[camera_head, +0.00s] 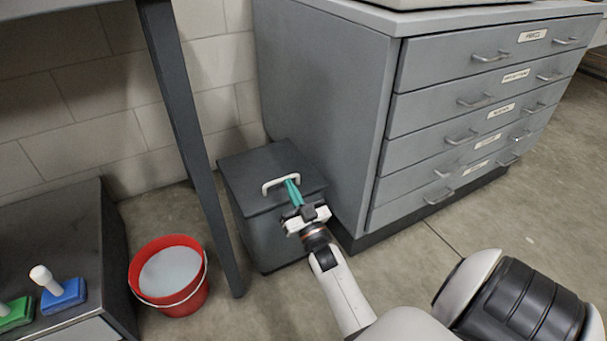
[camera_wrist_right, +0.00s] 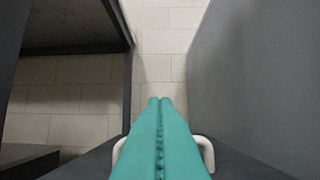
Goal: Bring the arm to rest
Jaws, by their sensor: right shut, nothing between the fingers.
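My right gripper (camera_head: 291,190) has teal fingers and reaches in from the lower right in the head view. Its fingers (camera_wrist_right: 160,135) are shut together with nothing between them. The fingertips are over the lid of a dark grey box (camera_head: 247,181), close to its white handle (camera_head: 267,184). The handle (camera_wrist_right: 207,152) also shows on both sides of the fingers in the wrist view. I cannot tell whether the fingers touch the handle. The box lid looks closed. My left gripper is not in view.
A grey drawer cabinet (camera_head: 320,105) stands right beside the box. A table leg (camera_head: 193,145) rises left of it. A red bucket (camera_head: 170,303) stands on the floor. Blue (camera_head: 64,297) and green (camera_head: 15,316) white-handled tools sit on a dark surface at left. Open floor lies in front of the cabinet.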

